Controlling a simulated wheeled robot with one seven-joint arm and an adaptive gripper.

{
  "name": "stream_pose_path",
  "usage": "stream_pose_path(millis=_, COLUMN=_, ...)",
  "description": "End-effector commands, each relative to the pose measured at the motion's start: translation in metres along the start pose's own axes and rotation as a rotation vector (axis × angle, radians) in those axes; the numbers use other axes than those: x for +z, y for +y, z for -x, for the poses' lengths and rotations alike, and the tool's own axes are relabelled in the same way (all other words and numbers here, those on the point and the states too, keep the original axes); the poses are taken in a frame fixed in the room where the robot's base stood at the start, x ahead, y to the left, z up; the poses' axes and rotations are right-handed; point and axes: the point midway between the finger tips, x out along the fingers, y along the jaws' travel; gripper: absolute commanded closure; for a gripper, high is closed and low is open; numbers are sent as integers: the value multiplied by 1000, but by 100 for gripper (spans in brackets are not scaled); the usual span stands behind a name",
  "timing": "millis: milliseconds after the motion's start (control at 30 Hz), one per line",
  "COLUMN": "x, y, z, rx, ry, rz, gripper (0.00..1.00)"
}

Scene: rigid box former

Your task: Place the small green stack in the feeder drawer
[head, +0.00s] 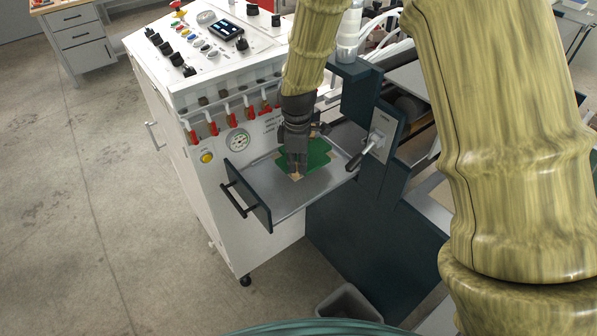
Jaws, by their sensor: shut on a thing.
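The feeder drawer (259,220) is pulled out from the machine, with a dark front, a black handle and a grey tray inside. The small green stack (317,157) is green on top with a tan corner towards me. It is at the drawer's tray, in the middle to back part. My gripper (296,172) points down over the drawer and is shut on the stack at its near corner. The gripper hides part of the stack. I cannot tell whether the stack touches the tray floor.
The white machine panel (205,82) with red levers and a gauge stands behind and left of the drawer. A lever on a grey plate (378,143) and a dark green housing (357,250) stand close at the right. A grey bin (349,302) sits below. The floor at left is clear.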

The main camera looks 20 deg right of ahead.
Motion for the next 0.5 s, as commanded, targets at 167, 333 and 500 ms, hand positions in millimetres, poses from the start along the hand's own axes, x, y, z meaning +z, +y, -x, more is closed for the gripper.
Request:
stream_pose_path(millis=167, x=0, y=0, z=-7, rx=-1, ry=0, rz=-1, gripper=100)
stream_pose_path(millis=333, x=1, y=-1, z=-20, rx=-2, ry=-2, rz=-2, gripper=100)
stream_pose_path(millis=500, x=1, y=0, z=-37, rx=-1, ry=-1, rz=-3, gripper=100)
